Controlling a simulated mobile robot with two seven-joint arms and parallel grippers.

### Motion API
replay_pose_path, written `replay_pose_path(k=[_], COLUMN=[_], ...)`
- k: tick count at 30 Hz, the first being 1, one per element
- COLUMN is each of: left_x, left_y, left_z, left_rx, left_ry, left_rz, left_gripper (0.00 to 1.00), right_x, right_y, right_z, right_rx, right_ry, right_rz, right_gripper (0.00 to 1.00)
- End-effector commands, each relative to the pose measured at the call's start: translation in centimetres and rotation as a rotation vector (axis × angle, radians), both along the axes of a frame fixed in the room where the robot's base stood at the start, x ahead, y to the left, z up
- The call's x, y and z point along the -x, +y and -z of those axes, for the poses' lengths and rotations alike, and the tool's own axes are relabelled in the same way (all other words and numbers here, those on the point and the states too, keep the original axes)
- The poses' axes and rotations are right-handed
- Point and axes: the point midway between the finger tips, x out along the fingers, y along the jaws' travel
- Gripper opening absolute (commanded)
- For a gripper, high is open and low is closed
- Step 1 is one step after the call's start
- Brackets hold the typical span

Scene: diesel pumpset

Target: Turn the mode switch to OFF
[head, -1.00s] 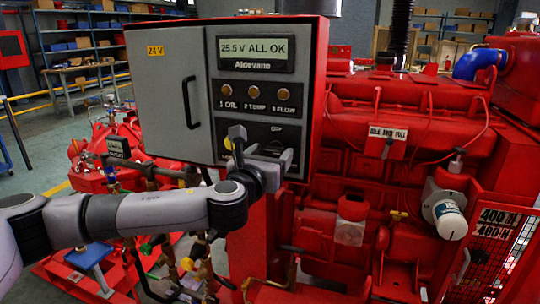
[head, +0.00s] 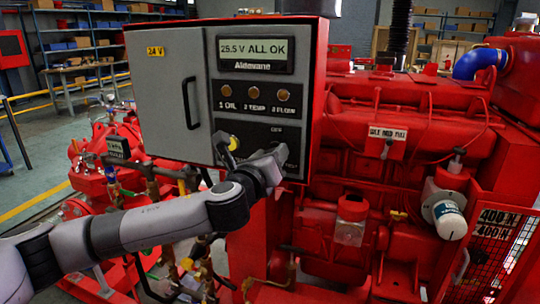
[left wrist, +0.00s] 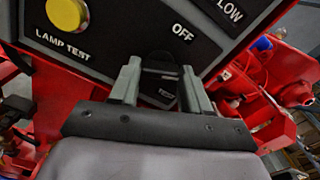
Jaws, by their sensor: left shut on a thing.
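The mode switch is a black knob (left wrist: 160,78) on the dark lower panel, seen in the left wrist view between the two grey fingers of my left gripper (left wrist: 160,90). The fingers are shut on it, one on each side. The white OFF label (left wrist: 182,33) is above and slightly right of the knob. Which way the knob points I cannot tell. In the head view my left gripper (head: 268,163) is at the lower part of the control panel (head: 262,97) and covers the switch. My right gripper is not in view.
A yellow lamp test button (left wrist: 66,14) is left of the switch. The display (head: 255,54) reads 25.5 V ALL OK, above three round lamps. A grey cabinet door with a black handle (head: 190,103) is at the left. The red engine (head: 410,120) stands close on the right.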

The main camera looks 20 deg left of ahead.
Motion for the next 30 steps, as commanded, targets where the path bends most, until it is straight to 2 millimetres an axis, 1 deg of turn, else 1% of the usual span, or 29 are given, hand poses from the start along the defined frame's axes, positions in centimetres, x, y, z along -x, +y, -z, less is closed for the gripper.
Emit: replay_pose_path(k=[3,21,30], left_x=[0.02,0.01,0.01], left_y=[0.03,0.00,0.00], left_z=[0.18,0.12,0.13], left_rx=[0.116,0.685,0.928], left_ry=[0.008,0.026,0.033], left_rz=[-0.003,-0.002,-0.003], left_gripper=[0.16,0.16,0.16], right_x=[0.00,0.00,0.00], right_y=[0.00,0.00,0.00], right_z=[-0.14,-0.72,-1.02], right_rx=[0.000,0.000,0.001], right_ry=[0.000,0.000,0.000], right_rz=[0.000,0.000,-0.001], right_gripper=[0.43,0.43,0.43])
